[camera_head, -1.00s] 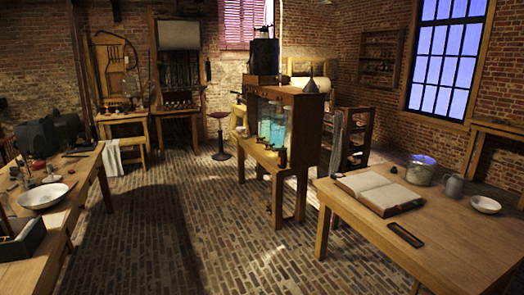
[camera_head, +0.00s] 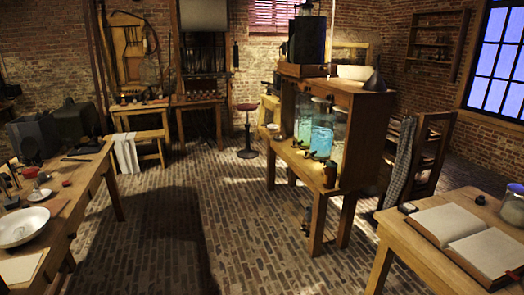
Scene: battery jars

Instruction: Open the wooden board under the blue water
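The blue water stands in glass jars (camera_head: 322,138) inside an open-fronted wooden cabinet (camera_head: 361,112) in the middle of the room, right of centre. Under the jars runs a wooden board (camera_head: 297,160), the front edge of the stand, with small dark and brass-coloured items along it. I cannot make out from here how this board opens. The stand's legs (camera_head: 318,222) reach the brick floor. My gripper is not in view.
A table with an open book (camera_head: 470,236) stands at the near right. A long table with a white bowl (camera_head: 22,227) stands at the left. A red-topped stool (camera_head: 247,131) is behind. The brick floor (camera_head: 215,215) between is clear.

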